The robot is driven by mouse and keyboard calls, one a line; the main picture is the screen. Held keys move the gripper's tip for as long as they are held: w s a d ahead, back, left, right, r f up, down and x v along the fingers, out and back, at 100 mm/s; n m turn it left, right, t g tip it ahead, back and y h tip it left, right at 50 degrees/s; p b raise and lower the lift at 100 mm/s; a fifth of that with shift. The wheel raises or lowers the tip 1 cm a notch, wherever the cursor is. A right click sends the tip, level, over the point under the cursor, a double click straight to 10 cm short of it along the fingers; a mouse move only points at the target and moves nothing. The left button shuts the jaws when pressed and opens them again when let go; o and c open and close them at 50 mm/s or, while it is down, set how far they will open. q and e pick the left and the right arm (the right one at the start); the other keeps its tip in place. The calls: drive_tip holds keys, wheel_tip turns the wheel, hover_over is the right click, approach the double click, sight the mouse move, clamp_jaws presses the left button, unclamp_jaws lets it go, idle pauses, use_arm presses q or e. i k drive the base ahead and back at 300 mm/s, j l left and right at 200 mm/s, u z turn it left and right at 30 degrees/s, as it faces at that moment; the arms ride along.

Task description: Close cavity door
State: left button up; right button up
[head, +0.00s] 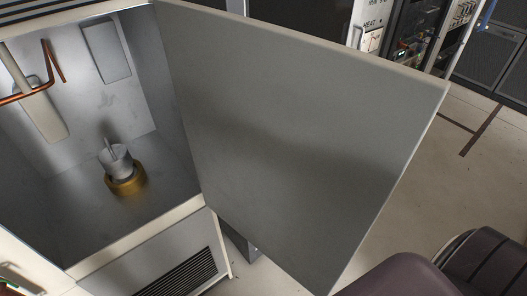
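The cavity door (290,130) is a large flat grey panel with a pale edge. It stands wide open, swung out to the right from the cabinet's right side. The open cavity (75,200) on the left has bare metal walls and floor. Inside it stand a grey cylindrical part on a brass ring (126,184) and a bent copper pipe (28,94).
A vented lower panel (165,268) lies below the cavity. Equipment racks (410,40) stand behind the door at the upper right. A dark rounded object (485,262) is at the lower right.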

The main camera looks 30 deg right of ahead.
sight(299, 143)
drive_tip(key=l+u, duration=0.35)
drive_tip(key=l, duration=0.25)
drive_tip(key=l+u, duration=0.3)
drive_tip(key=l, duration=0.25)
drive_tip(key=l+u, duration=0.35)
drive_tip(key=l, duration=0.25)
drive_tip(key=k+l+u, duration=0.2)
drive_tip(key=l+u, duration=0.15)
drive_tip(key=l, duration=0.15)
